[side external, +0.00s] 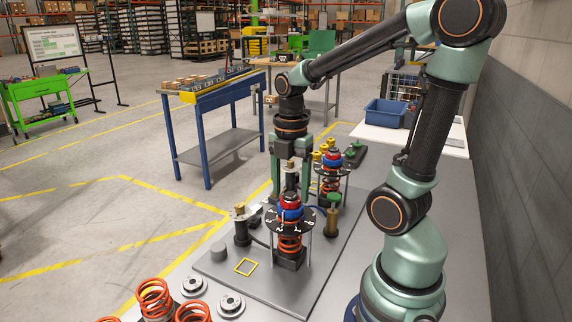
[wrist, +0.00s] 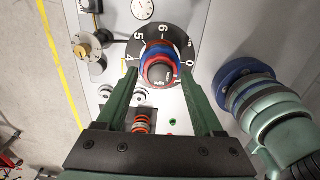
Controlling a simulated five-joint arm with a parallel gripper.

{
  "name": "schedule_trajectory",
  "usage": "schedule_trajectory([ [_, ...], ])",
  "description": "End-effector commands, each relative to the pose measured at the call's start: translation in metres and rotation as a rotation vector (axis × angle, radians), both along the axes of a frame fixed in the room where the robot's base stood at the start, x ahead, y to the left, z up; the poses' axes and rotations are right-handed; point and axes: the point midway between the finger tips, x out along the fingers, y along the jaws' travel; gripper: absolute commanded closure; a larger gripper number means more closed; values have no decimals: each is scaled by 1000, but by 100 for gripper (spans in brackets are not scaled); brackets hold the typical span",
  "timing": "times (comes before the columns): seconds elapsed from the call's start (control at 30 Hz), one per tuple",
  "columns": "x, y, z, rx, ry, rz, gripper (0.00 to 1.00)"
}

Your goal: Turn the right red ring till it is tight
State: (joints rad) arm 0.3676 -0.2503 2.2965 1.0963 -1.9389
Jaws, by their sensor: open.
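Two spring units stand on the grey plate in the side view. The near unit has a red ring (side external: 290,199) above a blue ring (side external: 290,213), a black numbered dial (side external: 275,223) and an orange spring (side external: 289,243). The farther unit, to its right, carries another red ring (side external: 333,154) over its spring (side external: 330,181). My gripper (side external: 291,190) points down over the near unit, its fingers apart. In the wrist view my gripper (wrist: 158,82) is open, with a red ring (wrist: 150,68) and grey cap between and beyond the fingertips. I cannot tell whether they touch.
A black post with a brass top (side external: 241,226) stands left of the near unit, and a green-topped post (side external: 333,214) stands to its right. Loose orange springs (side external: 154,298) and round metal discs (side external: 231,303) lie in front. A blue bin (side external: 385,113) stands behind.

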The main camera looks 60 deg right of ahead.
Motion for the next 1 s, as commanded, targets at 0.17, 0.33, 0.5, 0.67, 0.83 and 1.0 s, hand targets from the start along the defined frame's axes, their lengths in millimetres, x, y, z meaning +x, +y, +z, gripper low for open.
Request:
schedule_trajectory([
  [0.17,-1,0,-11,0,1,0,31],
  [0.33,0,0,-13,0,0,-1,31],
  [0.5,0,0,-13,0,-1,-1,31],
  [0.67,0,0,-13,0,-1,69,31],
  [0.83,0,0,-13,0,-1,282,31],
  [1.0,0,0,-13,-1,-1,500,31],
])
